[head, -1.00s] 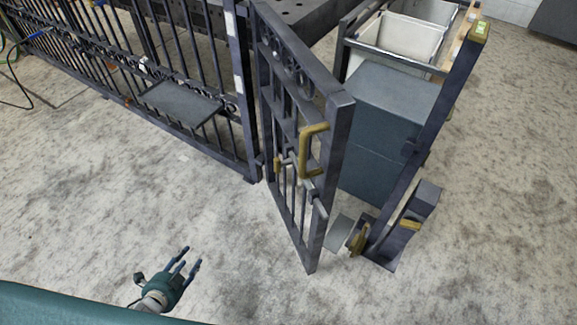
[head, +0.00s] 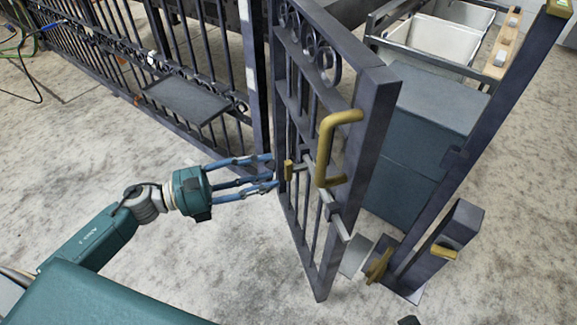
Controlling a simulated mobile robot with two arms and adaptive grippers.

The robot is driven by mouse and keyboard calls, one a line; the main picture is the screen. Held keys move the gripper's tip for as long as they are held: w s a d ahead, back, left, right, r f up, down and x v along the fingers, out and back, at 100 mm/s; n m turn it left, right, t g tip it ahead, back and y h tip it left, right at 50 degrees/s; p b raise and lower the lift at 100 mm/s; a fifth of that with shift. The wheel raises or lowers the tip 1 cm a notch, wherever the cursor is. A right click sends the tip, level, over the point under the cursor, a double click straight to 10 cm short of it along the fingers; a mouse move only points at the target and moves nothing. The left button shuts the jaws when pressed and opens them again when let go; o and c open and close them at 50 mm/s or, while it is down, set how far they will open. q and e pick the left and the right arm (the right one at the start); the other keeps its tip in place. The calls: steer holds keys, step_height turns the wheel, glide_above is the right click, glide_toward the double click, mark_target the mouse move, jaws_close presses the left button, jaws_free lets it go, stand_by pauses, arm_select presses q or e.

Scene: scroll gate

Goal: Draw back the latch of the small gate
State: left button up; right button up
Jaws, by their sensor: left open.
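The small gate (head: 376,120) is a dark metal leaf with bars and scrolls. A brass pull handle (head: 326,150) is fixed near its free edge. The latch is a grey metal bolt (head: 333,212) on the gate's middle, with a small brass knob (head: 288,170) at its left. My left gripper (head: 268,171) is open, its blue fingers pointing right at the knob. The fingertips are close to the knob, and I cannot tell whether they touch it. My right gripper is not in view.
A dark post (head: 475,145) with brass fittings stands right of the gate. A teal cabinet (head: 420,140) and white bins (head: 440,40) are behind it. A fence (head: 215,60) with a small grey shelf (head: 188,99) runs left.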

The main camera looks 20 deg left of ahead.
mark_target(287, 167)
arm_select(q)
steer(key=x, duration=0.6)
jaws_close()
